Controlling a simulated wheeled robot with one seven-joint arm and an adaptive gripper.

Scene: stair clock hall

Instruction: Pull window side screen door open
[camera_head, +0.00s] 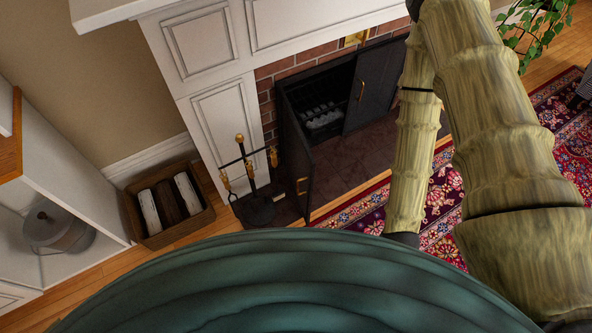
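The fireplace screen has two dark door panels with brass handles. The left screen door (296,150) stands swung out from the fireplace opening, its handle low near its outer edge. The right screen door (378,85) lies across the right part of the opening and looks shut or nearly so. Its brass handle (361,92) is on its left side. My bamboo-textured arm covers the area right of this door. My gripper cannot be made out, so its state and any contact with a door are hidden. No window shows, so I cannot tell which door is window side.
A fireplace tool stand (258,208) stands close left of the swung-out door. A wooden log crate (206,217) is farther left, beside a white shelf unit (80,195). A red patterned rug (440,205) lies at right, and a plant (540,25) is at top right.

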